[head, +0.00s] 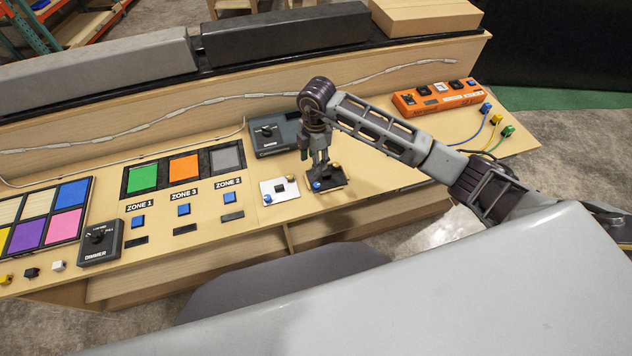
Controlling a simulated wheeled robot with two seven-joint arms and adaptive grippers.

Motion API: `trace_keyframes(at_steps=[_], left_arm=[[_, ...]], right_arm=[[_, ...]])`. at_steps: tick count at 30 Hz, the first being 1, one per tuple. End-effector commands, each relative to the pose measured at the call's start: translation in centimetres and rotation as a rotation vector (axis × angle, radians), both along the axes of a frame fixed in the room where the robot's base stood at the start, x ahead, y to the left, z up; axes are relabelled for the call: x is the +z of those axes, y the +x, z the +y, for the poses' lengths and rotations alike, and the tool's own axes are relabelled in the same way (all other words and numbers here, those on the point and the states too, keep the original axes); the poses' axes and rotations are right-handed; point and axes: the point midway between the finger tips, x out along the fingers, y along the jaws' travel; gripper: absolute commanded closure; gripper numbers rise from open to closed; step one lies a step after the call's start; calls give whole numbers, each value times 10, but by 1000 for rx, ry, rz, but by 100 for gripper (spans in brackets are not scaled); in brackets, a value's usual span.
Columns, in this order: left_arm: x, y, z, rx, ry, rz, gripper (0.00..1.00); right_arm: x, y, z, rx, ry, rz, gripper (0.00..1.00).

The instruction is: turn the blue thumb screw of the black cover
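The black cover (330,181) is a small dark plate on the wooden console, near its front edge. Its blue thumb screw (317,186) is at its front left corner, and a yellow screw (336,166) is at its back right. My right gripper (319,177) points down over the cover, with its fingertips close to the blue screw. Whether they touch the screw, and how far apart they are, is too small to tell. My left gripper is not in view.
A white cover (276,197) with a black centre lies just left of the black cover. Blue zone buttons (184,210) are farther left. An orange box (437,98) and coloured cable plugs (507,131) are at right.

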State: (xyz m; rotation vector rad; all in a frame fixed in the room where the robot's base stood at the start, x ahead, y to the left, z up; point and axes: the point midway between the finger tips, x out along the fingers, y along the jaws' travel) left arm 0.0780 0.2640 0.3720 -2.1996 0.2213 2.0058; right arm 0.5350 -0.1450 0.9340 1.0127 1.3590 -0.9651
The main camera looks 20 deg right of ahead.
Motion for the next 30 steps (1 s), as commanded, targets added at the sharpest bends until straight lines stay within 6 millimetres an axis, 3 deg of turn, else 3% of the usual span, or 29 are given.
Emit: trace_keyframes(at_steps=[4,17,23,30], left_arm=[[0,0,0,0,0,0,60],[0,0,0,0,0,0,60],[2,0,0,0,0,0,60],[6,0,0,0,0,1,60]], right_arm=[[1,2,-9,-22,-40,0,56],[-1,2,-9,-21,-38,1,56],[-13,1,-9,-21,-37,2,56],[-41,1,-9,-22,-36,2,56]])
